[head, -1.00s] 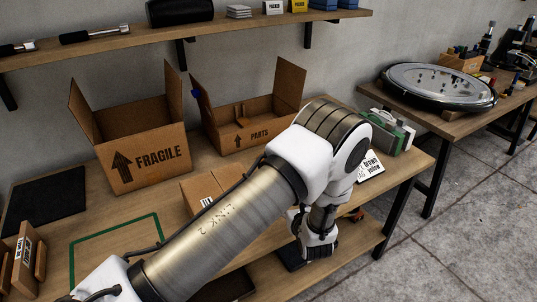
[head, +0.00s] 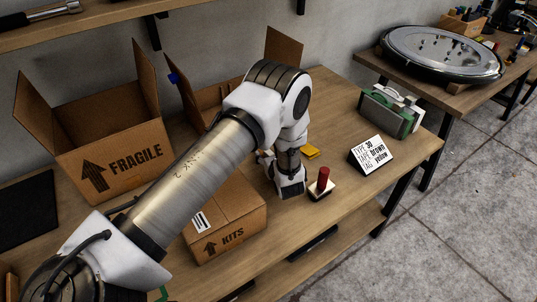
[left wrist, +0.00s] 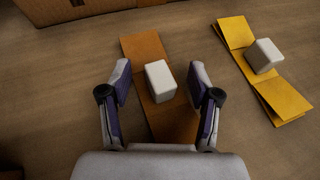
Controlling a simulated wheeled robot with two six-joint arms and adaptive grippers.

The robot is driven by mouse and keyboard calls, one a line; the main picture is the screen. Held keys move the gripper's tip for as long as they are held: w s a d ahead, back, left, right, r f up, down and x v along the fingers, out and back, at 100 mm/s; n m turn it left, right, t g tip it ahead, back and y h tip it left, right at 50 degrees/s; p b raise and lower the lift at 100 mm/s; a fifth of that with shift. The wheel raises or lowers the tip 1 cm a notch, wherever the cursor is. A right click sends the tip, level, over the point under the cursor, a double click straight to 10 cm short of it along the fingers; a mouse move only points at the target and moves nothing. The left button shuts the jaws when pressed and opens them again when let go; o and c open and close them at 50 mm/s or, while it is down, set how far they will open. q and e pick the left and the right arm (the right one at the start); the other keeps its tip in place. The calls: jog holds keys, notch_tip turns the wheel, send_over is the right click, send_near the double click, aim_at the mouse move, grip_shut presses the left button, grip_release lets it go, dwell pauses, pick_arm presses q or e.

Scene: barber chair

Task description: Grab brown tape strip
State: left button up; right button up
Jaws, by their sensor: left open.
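The brown tape strip (left wrist: 146,47) lies on the wooden table in the left wrist view, with a white block (left wrist: 160,81) on it. My left gripper (left wrist: 160,70) is open above the strip, one finger on each side of the white block. A yellow strip (left wrist: 279,97) with its own white block (left wrist: 263,56) lies to the right. In the head view my left gripper (head: 289,185) points down over the table, and the yellow strip (head: 310,152) shows just behind it. The brown strip is hidden there by my arm. My right gripper is not in view.
A KITS carton (head: 236,228) stands left of my gripper, and a red-handled stamp (head: 322,183) stands right of it. A sign (head: 371,155) reads "TYPE 30, TAPE brown, TAG yellow". The FRAGILE box (head: 120,155) and another open box (head: 205,105) stand behind.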

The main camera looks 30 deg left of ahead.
pick_arm(q)
jog(key=shift+w+a+f, duration=0.2)
jog(key=shift+a, duration=0.1)
jog(key=shift+d+r, duration=0.15)
jog(key=c, duration=1.1)
